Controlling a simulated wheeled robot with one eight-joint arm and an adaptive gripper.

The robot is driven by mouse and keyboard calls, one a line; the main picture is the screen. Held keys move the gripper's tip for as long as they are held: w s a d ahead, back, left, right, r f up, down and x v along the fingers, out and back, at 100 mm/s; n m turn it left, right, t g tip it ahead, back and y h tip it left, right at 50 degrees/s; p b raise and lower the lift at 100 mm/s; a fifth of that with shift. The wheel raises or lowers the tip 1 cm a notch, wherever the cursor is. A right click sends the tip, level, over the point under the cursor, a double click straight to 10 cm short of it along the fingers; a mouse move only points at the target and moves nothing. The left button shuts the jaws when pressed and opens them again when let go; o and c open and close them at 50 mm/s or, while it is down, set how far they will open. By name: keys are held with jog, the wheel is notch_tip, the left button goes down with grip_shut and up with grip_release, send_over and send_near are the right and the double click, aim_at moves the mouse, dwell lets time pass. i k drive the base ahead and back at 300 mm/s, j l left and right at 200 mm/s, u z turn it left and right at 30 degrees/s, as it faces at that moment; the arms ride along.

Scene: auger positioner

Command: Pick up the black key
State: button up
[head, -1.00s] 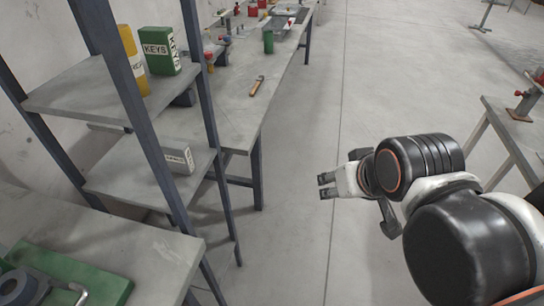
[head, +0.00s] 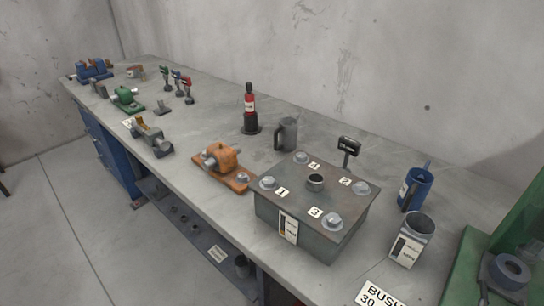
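I cannot make out a black key for certain. A small black T-shaped piece (head: 349,146) with a pale mark on its head stands upright just behind the grey metal box (head: 290,240); it may be a key, but I cannot tell. Its lower end is hidden behind the box's rear edge. My gripper is not in view now.
The grey workbench (head: 225,130) holds an orange machine (head: 222,165), a red and black bottle-shaped item (head: 250,112), a grey mug (head: 287,133), a blue cup (head: 415,188), a grey cup (head: 412,238) and small vises (head: 148,135). The floor at left (head: 60,230) is clear.

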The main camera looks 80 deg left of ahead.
aim_at(351, 147)
jog(key=u, duration=2.35)
